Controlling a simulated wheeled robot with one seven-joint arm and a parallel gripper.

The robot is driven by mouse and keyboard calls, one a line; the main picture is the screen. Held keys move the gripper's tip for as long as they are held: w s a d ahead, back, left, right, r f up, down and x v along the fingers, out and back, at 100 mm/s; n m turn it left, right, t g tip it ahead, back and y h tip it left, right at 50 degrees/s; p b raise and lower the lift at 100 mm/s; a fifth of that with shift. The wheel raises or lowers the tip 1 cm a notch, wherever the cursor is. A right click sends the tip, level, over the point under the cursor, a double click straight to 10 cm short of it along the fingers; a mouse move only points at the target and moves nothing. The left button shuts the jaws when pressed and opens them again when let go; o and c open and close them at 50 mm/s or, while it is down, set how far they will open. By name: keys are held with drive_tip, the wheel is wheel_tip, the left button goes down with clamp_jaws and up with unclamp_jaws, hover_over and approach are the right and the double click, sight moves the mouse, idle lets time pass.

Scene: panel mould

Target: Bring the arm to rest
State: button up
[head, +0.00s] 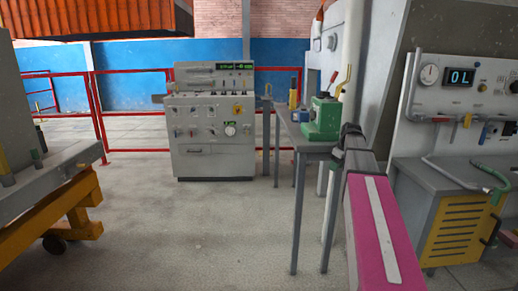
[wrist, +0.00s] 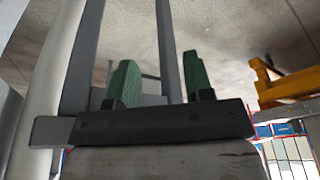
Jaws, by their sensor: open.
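My gripper (wrist: 158,65) shows in the wrist view as two green fingers on a dark bar. The fingers stand well apart with nothing held between them. Behind them are grey legs and the concrete floor. In the head view my arm, with a pink link (head: 382,235), reaches forward from the lower right. Its far end is near the right end of a grey table (head: 312,146). I cannot clearly make out the fingers in that view.
A green machine (head: 322,120) stands on the grey table. A pale upright post (head: 345,75) rises close to my arm. A gauge panel and grey bench (head: 455,165) stand at right. A control cabinet (head: 212,125) is behind. An orange frame (head: 75,205) is left. The middle floor is clear.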

drive_tip(key=s+a+f+m, duration=0.2)
drive_tip(key=s+a+f, duration=0.3)
drive_tip(key=s+f, duration=0.3)
drive_tip(key=s+a+f+m+g+h, duration=0.1)
drive_tip(key=s+a+f+m, duration=0.2)
drive_tip(key=s+a+f, duration=0.3)
drive_tip(key=s+a+f+m+g+h, duration=0.1)
drive_tip(key=s+a+f+m, duration=0.2)
drive_tip(key=s+f, duration=0.8)
wheel_tip(320, 180, down, 2)
drive_tip(key=shift+s+a+f, duration=0.1)
drive_tip(key=shift+s+a, duration=0.2)
drive_tip(key=shift+a, duration=0.85)
